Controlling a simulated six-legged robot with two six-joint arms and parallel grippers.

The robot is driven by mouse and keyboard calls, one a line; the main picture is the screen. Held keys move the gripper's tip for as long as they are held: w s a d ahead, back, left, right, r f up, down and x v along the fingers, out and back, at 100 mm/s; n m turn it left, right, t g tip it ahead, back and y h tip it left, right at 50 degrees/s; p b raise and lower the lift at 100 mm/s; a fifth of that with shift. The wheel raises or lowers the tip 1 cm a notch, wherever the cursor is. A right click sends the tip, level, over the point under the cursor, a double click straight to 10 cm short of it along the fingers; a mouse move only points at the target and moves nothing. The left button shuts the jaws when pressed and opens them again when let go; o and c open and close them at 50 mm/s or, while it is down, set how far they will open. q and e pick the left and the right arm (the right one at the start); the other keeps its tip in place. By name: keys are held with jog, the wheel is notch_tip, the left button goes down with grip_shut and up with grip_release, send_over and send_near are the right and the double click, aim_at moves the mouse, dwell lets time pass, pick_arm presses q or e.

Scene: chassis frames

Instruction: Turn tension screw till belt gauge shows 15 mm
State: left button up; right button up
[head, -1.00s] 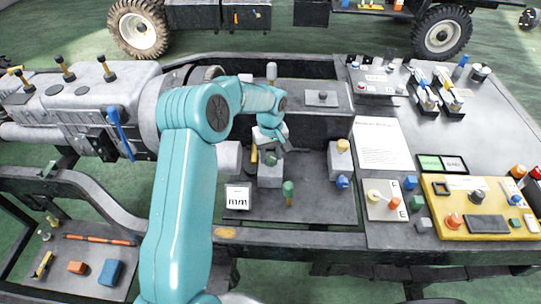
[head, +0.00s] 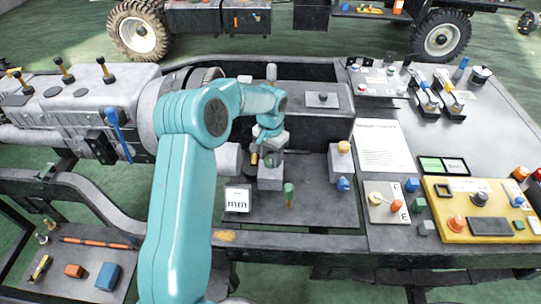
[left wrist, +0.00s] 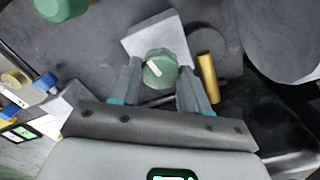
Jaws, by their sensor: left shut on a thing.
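A round green knob (left wrist: 160,70) with a white mark on its face, which I take for the tension screw, sits at a pale grey block (left wrist: 143,32). My left gripper (left wrist: 158,82) is shut on it, with one finger on each side. In the head view the left gripper (head: 268,158) is over the grey block (head: 270,178), and the knob is mostly hidden there by the gripper. A white gauge card (head: 238,199) marked "mm" stands in front and to the left of the block; its reading is too small to tell. My right gripper is not in view.
A second green knob (head: 289,190) stands just in front and right of the block. A brass rod (left wrist: 207,78) is close beside my gripper.

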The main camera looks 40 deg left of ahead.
aim_at(271, 159)
pick_arm(q)
jog(key=m, duration=0.4)
jog(key=shift+m, duration=1.8)
jog(key=shift+d+m, duration=0.1)
jog(key=shift+m, duration=0.2)
jog(key=o, duration=1.1)
jog(key=shift+w+f, duration=0.1)
jog(key=shift+c, duration=0.2)
notch_tip(271, 159, up, 16)
jog(key=shift+r, duration=0.2)
jog(key=shift+f, duration=0.1)
